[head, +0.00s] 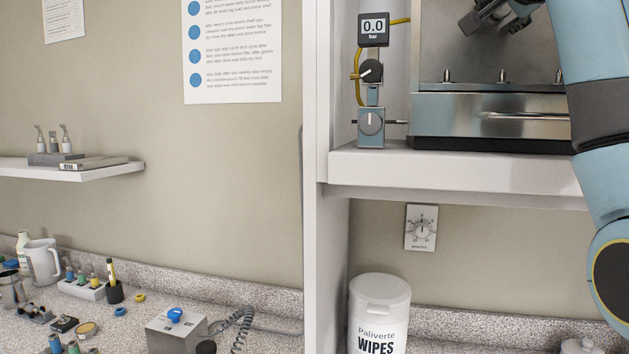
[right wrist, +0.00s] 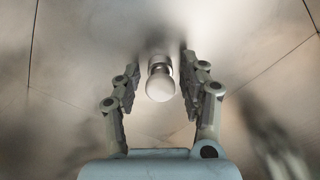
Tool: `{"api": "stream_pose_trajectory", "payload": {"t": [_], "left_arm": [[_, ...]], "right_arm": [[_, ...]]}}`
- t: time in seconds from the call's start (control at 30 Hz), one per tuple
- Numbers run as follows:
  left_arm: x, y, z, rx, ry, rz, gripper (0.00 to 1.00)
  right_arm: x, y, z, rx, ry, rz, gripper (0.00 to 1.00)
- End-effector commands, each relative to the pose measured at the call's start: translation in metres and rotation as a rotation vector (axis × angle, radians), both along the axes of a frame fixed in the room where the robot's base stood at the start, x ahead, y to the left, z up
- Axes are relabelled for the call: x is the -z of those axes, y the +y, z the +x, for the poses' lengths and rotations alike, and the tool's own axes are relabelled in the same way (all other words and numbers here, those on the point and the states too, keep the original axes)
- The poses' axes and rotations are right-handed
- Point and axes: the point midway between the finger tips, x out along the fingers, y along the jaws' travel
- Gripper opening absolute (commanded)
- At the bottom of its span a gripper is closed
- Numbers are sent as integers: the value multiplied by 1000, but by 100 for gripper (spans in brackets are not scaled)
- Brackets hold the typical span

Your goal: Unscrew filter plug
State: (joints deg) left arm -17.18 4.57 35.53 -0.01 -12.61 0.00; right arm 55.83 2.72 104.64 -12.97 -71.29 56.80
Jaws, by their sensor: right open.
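In the right wrist view a rounded metal plug (right wrist: 160,84) stands out from a brushed metal wall. I take it to be the filter plug. My right gripper (right wrist: 160,95) is open, with one finger on each side of the plug and a visible gap to both. In the head view my right gripper (head: 503,16) shows only in part at the top, inside the steel autoclave chamber (head: 490,100). The plug does not show in the head view. My left gripper is in neither view.
The autoclave stands on a white shelf (head: 450,172), with short pegs along its front. A gauge (head: 374,28) reading 0.0 and valve knobs stand to its left. A white partition (head: 322,200) is further left. A wipes tub (head: 379,315) stands below on the speckled counter.

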Motion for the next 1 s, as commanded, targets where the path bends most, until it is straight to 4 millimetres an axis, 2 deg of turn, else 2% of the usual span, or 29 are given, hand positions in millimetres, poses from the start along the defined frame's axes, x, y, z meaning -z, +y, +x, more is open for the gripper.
{"api": "stream_pose_trajectory", "payload": {"t": [0.13,0.4,0.57,0.8,1.0], "left_arm": [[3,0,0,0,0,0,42],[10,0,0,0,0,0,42],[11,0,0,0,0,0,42],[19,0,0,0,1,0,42],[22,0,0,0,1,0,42]], "right_arm": [[0,0,0,0,-31,121,42],[1,0,0,1,-137,532,42],[0,0,0,0,-161,621,42],[1,0,0,0,-257,992,42],[0,0,0,0,-303,1167,42]]}}
